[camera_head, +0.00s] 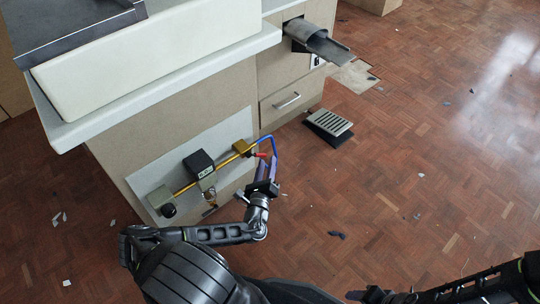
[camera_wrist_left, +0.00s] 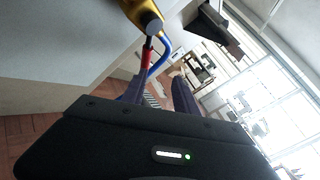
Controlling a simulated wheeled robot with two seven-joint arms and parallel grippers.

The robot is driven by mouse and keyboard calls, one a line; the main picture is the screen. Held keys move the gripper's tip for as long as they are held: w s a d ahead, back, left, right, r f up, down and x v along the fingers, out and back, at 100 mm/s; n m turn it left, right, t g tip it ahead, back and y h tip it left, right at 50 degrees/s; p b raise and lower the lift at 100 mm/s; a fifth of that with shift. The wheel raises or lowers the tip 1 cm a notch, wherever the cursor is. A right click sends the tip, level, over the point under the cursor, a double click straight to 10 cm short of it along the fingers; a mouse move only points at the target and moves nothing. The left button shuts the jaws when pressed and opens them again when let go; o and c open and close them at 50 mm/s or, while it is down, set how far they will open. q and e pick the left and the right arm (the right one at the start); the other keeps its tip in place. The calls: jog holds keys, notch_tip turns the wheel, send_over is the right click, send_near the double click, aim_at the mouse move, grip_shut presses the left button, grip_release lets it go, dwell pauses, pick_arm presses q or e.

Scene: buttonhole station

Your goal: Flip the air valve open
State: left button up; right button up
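The air valve is a brass body (camera_head: 242,147) on the yellow pipe at the side panel of the workstation, with a short red lever (camera_head: 260,155) pointing right. The brass body (camera_wrist_left: 143,14) and red lever (camera_wrist_left: 147,54) also show in the left wrist view. My left gripper (camera_head: 267,163) is just in front of the lever, its purple fingers apart with nothing clearly between them. In the left wrist view the lever's end overlaps the left finger's tip; I cannot tell whether they touch. My right arm shows at the lower right, its gripper not clearly visible.
A blue hose (camera_head: 273,146) curves close by the lever and fingers. A black box gauge (camera_head: 199,164) and a dark knob (camera_head: 168,210) sit along the pipe. A foot pedal (camera_head: 329,123) stands on the floor behind.

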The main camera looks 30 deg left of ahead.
pick_arm(q)
jog(key=shift+s+a+f+n+g+y, duration=0.2)
jog(key=shift+a+f+n+g+y, duration=0.1)
jog(key=shift+a, duration=0.3)
jog(key=shift+s+a+f+n+g+y, duration=0.2)
jog(key=shift+a+n+y, duration=0.1)
jog(key=shift+a, duration=0.25)
jog(key=b+x, duration=0.3)
jog(key=x, duration=0.5)
jog(key=shift+d, duration=0.15)
grip_shut()
dwell(0.6)
